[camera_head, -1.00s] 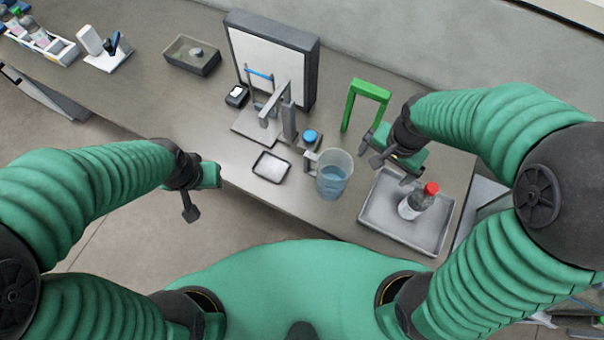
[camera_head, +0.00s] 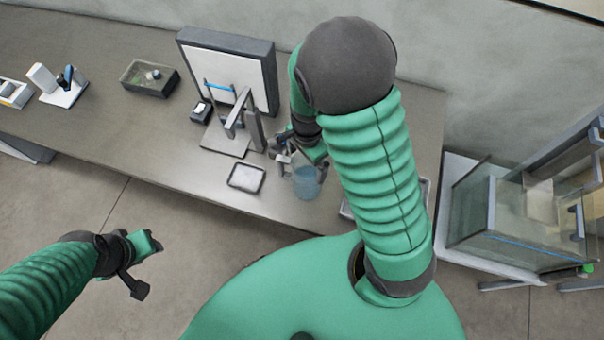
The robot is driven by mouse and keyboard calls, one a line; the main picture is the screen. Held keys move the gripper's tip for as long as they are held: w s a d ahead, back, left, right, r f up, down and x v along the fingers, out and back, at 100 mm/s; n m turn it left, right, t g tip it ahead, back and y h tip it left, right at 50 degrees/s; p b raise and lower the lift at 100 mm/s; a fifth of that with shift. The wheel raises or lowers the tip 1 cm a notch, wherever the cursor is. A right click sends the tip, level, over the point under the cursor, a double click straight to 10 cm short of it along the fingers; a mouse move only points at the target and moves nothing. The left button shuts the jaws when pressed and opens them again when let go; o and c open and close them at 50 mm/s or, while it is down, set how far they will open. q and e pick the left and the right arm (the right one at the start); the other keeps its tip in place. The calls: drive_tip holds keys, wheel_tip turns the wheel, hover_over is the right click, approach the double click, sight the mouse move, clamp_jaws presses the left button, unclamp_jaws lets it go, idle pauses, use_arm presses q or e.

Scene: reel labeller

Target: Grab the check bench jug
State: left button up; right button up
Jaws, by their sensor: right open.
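The clear jug (camera_head: 306,184) with bluish liquid stands on the bench near its front edge. My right gripper (camera_head: 290,160) is at the jug's upper left, by its rim and handle side. Its jaws are open; whether they touch the jug or straddle the handle I cannot tell. My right arm hides part of the jug's right side and the bench behind it. My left gripper (camera_head: 146,264) hangs over the floor, away from the bench; its jaw opening is not clear.
A small tray (camera_head: 246,178) lies left of the jug. A stand (camera_head: 226,138) and a framed white panel (camera_head: 229,75) are behind it. A larger tray (camera_head: 346,211) is mostly hidden by my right arm. A glass tank (camera_head: 520,215) stands at the right.

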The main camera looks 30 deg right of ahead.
wheel_tip(320, 180, down, 6)
drive_tip(key=shift+a, duration=0.25)
drive_tip(key=shift+s+d, duration=0.15)
drive_tip(key=shift+d, duration=0.05)
drive_tip(key=c, duration=0.6)
drive_tip(key=shift+a, duration=0.1)
drive_tip(key=c, duration=1.1)
drive_tip(key=shift+r, duration=0.1)
